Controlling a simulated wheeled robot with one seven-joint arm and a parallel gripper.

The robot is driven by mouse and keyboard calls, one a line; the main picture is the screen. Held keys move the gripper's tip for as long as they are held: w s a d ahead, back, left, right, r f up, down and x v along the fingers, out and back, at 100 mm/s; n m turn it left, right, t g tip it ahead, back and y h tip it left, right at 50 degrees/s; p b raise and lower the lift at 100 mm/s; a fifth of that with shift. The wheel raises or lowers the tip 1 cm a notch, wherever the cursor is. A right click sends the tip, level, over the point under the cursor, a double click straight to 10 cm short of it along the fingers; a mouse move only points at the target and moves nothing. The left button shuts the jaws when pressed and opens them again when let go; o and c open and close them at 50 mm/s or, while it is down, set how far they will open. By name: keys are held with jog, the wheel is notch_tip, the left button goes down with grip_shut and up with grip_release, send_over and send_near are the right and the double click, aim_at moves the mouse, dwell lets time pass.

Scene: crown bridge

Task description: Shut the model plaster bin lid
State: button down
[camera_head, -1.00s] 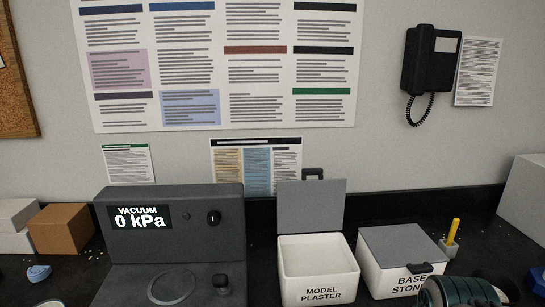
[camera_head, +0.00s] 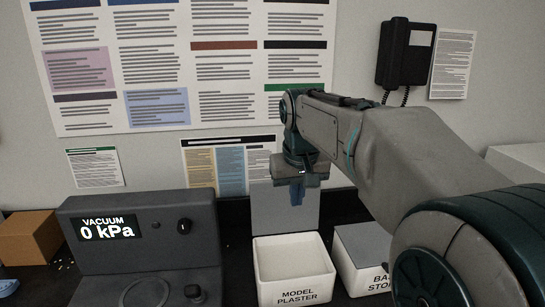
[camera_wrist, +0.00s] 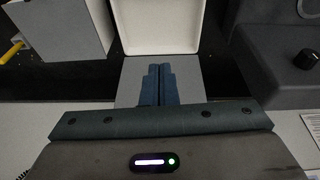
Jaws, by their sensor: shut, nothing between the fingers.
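The white model plaster bin (camera_head: 292,272) stands open on the dark bench in the head view. Its grey lid (camera_head: 270,212) stands upright at the bin's back edge. My gripper (camera_head: 297,200) is shut and empty, pointing down, and overlaps the lid's upper part in the head view. The lid's handle is hidden behind it. In the wrist view the dark blue fingers (camera_wrist: 160,68) lie over the grey lid (camera_wrist: 130,75), with the open bin (camera_wrist: 160,25) beyond. I cannot tell whether the fingers touch the lid.
The base stone bin (camera_head: 366,272), shut under a grey lid, stands close on the right, partly behind my arm. The vacuum unit (camera_head: 140,240) stands on the left. A wall with posters (camera_head: 180,70) and a phone (camera_head: 404,55) rises behind.

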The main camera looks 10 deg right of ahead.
jog(key=w+r+p, duration=0.1)
jog(key=w+r, duration=0.2)
jog(key=w, duration=0.4)
jog(key=w+d+r+p, duration=0.1)
jog(key=w+r, duration=0.1)
jog(key=w, duration=0.4)
jog(key=w+r+p, duration=0.1)
jog(key=w+r, duration=0.2)
jog(key=w, duration=0.4)
notch_tip(320, 180, down, 9)
jog(key=s+b, duration=0.1)
jog(key=s, duration=0.1)
jog(key=shift+b, duration=0.4)
